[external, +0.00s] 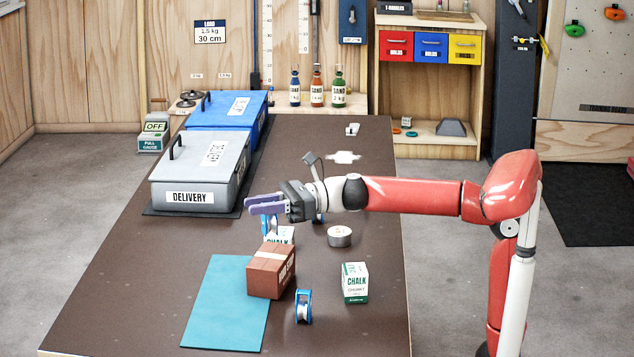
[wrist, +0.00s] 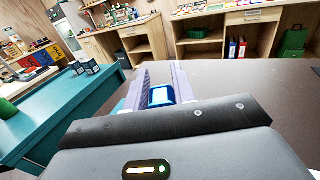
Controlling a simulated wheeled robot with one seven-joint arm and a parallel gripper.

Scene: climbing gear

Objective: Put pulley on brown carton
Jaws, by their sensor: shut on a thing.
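My gripper (external: 262,204), with purple fingers, is shut on a blue pulley (external: 268,225), which hangs below the fingers in the external view. In the wrist view the pulley (wrist: 160,95) shows as a blue and white piece between the fingers. The brown carton (external: 270,271) stands upright on the table, partly at the edge of a teal mat. The held pulley appears just above and behind the carton in the picture; the exact gap cannot be told. A second blue pulley (external: 303,307), with a pale wheel, stands on the table right of the carton.
A chalk box (external: 286,234) stands partly hidden behind the carton; another chalk box (external: 355,283) stands to the right. A tape roll (external: 339,236) lies behind it. The grey delivery box (external: 200,172) and blue box (external: 230,112) are at back left.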

